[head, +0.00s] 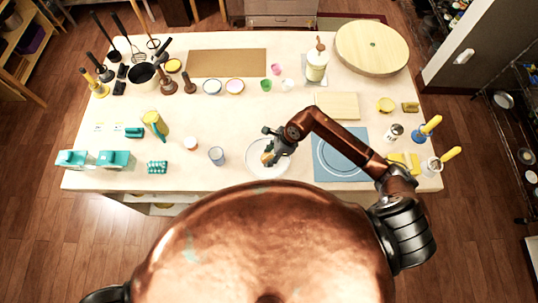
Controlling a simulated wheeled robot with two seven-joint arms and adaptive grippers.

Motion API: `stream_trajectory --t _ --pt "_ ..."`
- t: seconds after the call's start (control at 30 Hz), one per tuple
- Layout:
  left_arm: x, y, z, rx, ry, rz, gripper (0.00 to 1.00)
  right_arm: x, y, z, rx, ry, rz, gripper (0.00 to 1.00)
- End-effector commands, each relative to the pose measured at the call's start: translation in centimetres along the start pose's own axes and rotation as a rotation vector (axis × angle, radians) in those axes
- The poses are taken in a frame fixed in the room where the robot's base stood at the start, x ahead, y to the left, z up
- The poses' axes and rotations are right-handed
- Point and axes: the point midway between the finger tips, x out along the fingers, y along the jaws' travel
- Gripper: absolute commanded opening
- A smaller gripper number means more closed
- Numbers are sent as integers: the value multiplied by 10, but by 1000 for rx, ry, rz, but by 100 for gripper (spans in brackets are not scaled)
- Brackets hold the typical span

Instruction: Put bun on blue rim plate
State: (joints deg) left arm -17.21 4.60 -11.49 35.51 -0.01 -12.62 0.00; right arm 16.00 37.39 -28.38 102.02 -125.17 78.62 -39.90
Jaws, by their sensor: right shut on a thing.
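My right gripper (270,150) reaches in from the right and points down over a round white plate (280,171) near the table's front edge, in the middle. The gripper is shut on a small tan-orange thing, which looks like the bun (266,158); the fingers hide part of it. It is over the plate, but I cannot tell whether it touches it. The plate's rim colour is hard to make out at this size. My left gripper is not in view.
A blue mat (325,173) with a white ring lies right of the plate. A blue-grey cup (217,156) stands close on the left. A wooden board (337,105) lies behind. Utensils in holders stand at the right edge (432,166). The middle of the table is mostly clear.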

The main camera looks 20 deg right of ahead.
Motion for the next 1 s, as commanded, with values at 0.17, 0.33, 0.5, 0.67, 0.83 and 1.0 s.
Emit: stream_trajectory --t 0.17,0.33,0.5,0.67,0.83,1.0 --pt "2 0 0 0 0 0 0 1 0 0 0 0 -1 14" --pt "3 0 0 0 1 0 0 2 0 -1 1 1 -1 45" --pt "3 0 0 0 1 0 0 2 0 -1 1 0 0 56" --pt "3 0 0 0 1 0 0 2 0 -1 1 0 0 56" --pt "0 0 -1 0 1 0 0 0 0 0 1 0 0 56" --pt "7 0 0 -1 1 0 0 -20 -2 -2 -3 2 -4 56"
